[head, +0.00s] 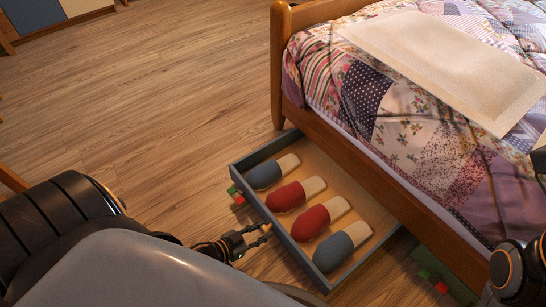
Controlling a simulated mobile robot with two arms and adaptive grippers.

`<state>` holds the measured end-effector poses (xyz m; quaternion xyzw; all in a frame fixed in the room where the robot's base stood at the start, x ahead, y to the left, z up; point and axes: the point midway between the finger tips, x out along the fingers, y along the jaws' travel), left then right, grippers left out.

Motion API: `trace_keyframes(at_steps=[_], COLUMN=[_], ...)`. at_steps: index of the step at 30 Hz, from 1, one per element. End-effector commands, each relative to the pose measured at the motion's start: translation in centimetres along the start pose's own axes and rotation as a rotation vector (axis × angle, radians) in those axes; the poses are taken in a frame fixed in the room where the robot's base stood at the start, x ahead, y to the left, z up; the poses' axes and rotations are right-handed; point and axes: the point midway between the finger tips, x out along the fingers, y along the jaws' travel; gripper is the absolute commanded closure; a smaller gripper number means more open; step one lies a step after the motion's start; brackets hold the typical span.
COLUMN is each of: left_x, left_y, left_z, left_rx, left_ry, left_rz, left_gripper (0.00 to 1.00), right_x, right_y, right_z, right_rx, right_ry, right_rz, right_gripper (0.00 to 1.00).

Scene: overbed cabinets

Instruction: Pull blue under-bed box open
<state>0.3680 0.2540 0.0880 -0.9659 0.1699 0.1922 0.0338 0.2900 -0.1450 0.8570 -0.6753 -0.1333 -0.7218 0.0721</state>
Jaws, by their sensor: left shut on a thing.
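The blue under-bed box (285,238) is a shallow blue-grey box with a light wooden floor. It stands out from under the bed's side board, with its long front wall facing my left arm. Several slippers lie in it: red ones (286,197) and blue-grey ones (263,175), each with a beige part. My left gripper (261,235) is at the middle of the front wall, shut on the box there; the exact grip spot is small and hard to make out. My right gripper is not in view; only part of its arm shows at the right edge.
The wooden bed (370,167) with a patchwork quilt (425,140) stands at the right. A dark green box (450,270) is low at the bed's edge. The wood floor (150,95) at left is clear.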

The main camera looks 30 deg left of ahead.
Motion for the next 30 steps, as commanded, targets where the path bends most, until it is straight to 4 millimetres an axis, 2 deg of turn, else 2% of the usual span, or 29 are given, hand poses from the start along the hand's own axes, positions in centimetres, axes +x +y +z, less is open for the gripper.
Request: trace_keyframes(at_steps=[3, 9, 22, 23, 24, 26, 30], left_x=[-1.6, -2.9, -3.2, -3.2, -3.2, -3.2, -3.2], left_y=[0.1, 0.0, 0.0, 0.0, 0.0, 0.0, 0.0], left_z=[0.5, 1.1, 1.3, 1.3, 1.3, 1.3, 1.3], left_rx=[-0.001, 0.000, 0.000, 0.000, 0.000, 0.000, 0.000], left_ry=[-0.001, 0.001, 0.001, 0.001, 0.001, 0.001, 0.000], left_rz=[0.001, 0.001, 0.001, 0.001, 0.001, 0.001, 0.000], left_gripper=[1.00, 1.00, 1.00, 0.67, 0.59, 0.47, 0.46], right_x=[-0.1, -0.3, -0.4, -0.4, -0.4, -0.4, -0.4], right_y=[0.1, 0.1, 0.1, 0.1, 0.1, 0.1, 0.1], right_z=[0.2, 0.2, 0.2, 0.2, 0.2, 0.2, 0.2], right_rx=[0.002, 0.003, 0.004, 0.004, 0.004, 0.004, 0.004], right_ry=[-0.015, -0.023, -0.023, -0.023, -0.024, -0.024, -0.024], right_rz=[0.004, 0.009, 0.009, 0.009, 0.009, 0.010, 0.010], right_gripper=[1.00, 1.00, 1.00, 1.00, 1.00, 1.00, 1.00])
